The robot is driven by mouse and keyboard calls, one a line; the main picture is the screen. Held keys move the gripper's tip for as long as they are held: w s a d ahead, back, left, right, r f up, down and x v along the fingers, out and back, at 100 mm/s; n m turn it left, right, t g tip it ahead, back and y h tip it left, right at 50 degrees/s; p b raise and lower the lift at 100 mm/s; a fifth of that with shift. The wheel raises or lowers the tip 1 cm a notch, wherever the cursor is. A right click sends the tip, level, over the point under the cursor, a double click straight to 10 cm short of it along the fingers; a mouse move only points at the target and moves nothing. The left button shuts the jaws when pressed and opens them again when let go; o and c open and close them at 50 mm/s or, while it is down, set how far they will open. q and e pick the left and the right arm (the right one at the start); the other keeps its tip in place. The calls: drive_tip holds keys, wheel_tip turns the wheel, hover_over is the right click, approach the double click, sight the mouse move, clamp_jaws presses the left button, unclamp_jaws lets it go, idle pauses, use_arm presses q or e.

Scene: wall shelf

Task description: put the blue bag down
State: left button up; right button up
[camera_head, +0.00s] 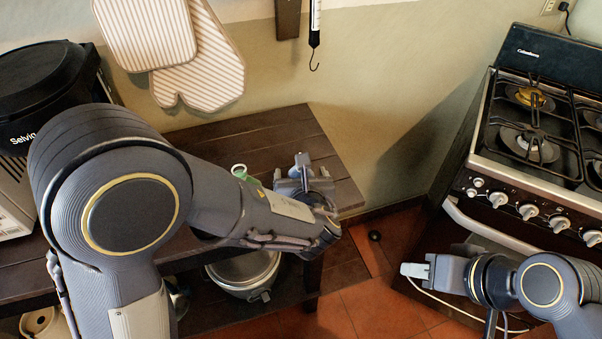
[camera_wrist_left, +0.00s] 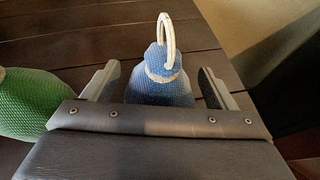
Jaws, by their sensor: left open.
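The blue bag (camera_wrist_left: 165,85) stands upright on the dark wooden shelf (camera_wrist_left: 60,45), a pale ring handle (camera_wrist_left: 166,40) at its top. My left gripper (camera_wrist_left: 158,82) is open, one finger on each side of the bag with gaps visible. In the head view my left gripper (camera_head: 308,175) is over the right end of the shelf top (camera_head: 290,130) and the blue bag is hidden.
A black-lidded appliance (camera_head: 45,85) stands at the left of the shelf. Striped mitts (camera_head: 205,65) and a hook scale (camera_head: 314,35) hang on the wall. A metal pot (camera_head: 245,270) sits below. A stove (camera_head: 535,140) is at right. Tiled floor (camera_head: 375,310) lies between.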

use_arm(q)
drive_tip(key=a+v, duration=0.1)
drive_tip(key=v, duration=1)
drive_tip(key=shift+s+d+p, duration=0.25)
drive_tip(key=shift+d+p, duration=0.1)
drive_tip(key=shift+d, duration=0.15)
drive_tip(key=shift+r, duration=0.1)
drive_tip(key=a+n+g, duration=0.1)
drive_tip(key=a+n, duration=0.1)
drive_tip(key=a, duration=0.1)
drive_tip(key=a+n+g+y+p, duration=0.1)
drive_tip(key=a+n, duration=0.2)
drive_tip(key=a, duration=0.1)
drive_tip(key=a+n+g+y, duration=0.1)
drive_tip(key=a+n, duration=0.1)
drive_tip(key=a, duration=0.1)
drive_tip(key=shift+a+r+n+g, duration=0.2)
drive_tip(key=shift+a+n+g, duration=0.1)
drive_tip(key=shift+a+n, duration=0.1)
drive_tip(key=s+a+n+g+p, duration=0.2)
drive_tip(key=s+a+n+g, duration=0.2)
drive_tip(key=a+n, duration=0.45)
drive_tip(key=s+a+r+n+h+p, duration=0.2)
drive_tip(key=s+n+h, duration=0.5)
drive_tip(key=n, duration=1.4)
wheel_tip(320, 180, up, 2)
drive_tip(key=s+a, duration=0.1)
drive_tip(key=s, duration=0.1)
drive_tip(key=shift+s, duration=0.3)
